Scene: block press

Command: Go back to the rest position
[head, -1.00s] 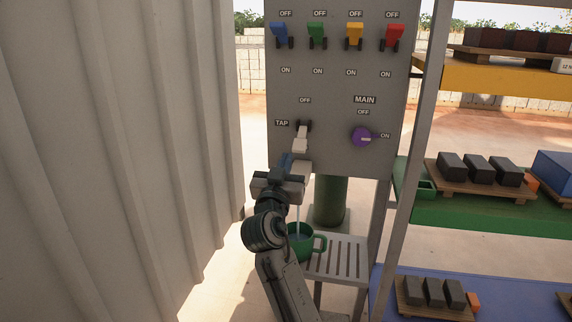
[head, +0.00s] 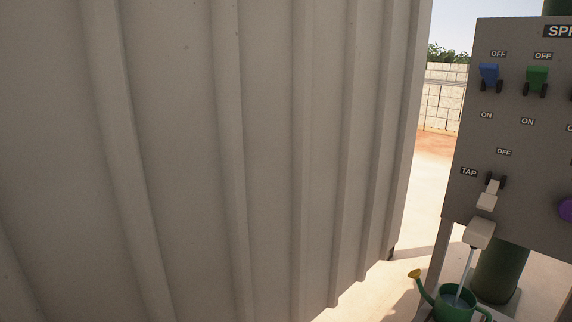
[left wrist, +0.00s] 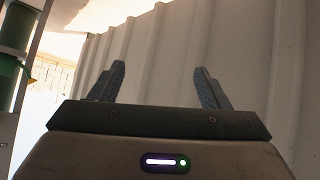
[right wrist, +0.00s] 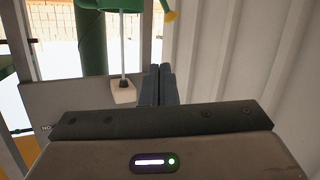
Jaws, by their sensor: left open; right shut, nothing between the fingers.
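No arm or gripper of mine shows in the head view. In the left wrist view my left gripper (left wrist: 160,85) is open and empty, its fingers apart in front of a corrugated wall. In the right wrist view my right gripper (right wrist: 161,72) is shut with nothing between its fingers. It appears beside the white tap spout (right wrist: 124,92) in that picture; I cannot tell the gap. In the head view water runs from the tap spout (head: 479,234) into the green watering can (head: 455,303). The white tap lever (head: 488,195) points down.
The grey corrugated wall (head: 270,130) fills most of the head view. The grey control panel (head: 520,145) stands at the right, with a blue switch (head: 489,74) and a green switch (head: 537,77) beside their OFF labels. A green cylinder (head: 500,272) stands behind the can.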

